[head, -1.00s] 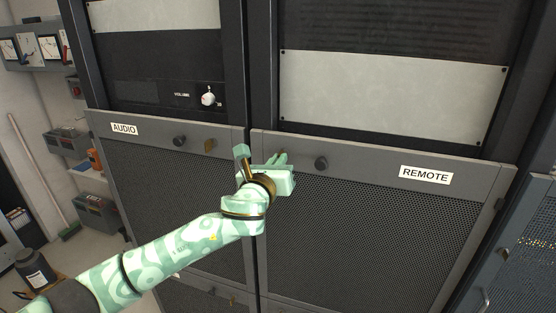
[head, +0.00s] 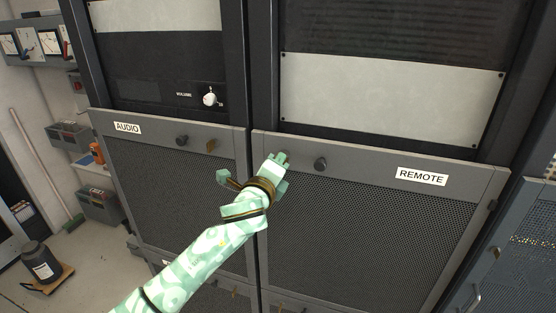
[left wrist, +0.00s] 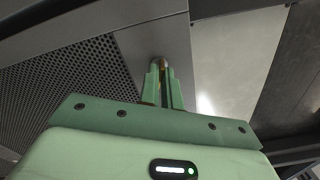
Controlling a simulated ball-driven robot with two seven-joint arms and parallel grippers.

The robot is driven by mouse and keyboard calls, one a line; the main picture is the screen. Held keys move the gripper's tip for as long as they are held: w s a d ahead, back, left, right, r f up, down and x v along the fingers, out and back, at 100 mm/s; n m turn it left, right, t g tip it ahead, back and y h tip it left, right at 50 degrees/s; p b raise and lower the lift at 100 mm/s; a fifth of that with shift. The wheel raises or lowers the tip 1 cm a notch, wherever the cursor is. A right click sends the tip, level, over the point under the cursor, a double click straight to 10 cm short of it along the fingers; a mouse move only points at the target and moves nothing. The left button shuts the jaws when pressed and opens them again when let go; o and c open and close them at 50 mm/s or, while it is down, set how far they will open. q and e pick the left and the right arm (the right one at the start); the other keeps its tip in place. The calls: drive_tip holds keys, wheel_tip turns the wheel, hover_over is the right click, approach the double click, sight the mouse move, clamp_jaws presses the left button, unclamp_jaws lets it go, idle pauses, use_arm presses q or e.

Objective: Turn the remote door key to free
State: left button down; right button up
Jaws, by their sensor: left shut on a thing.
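The REMOTE door (head: 350,157) has a mesh panel, a grey top rail, a white REMOTE label (head: 422,176) and a dark round knob (head: 320,163). My left gripper (head: 280,157) is at the rail's left end, left of the knob. It is shut on the remote door key, which the gripper mostly hides in the head view. In the left wrist view, a small brass-coloured bit of the key (left wrist: 164,63) shows between the green fingertips (left wrist: 160,70), against the grey rail. The key's exact angle cannot be told. My right gripper is not in view.
A blue-grey mesh cabinet (head: 520,240) is at the right. The floor at the lower left is partly free.

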use_arm(q)
drive_tip(key=n+p, duration=0.1)
drive_tip(key=n, duration=0.4)
drive_tip(key=shift+f, duration=0.1)
drive_tip(key=shift+n, duration=0.3)
idle(0.4)
drive_tip(key=c, duration=1.6)
unclamp_jaws()
drive_tip(key=b+v, duration=0.1)
drive_tip(key=v, duration=1.5)
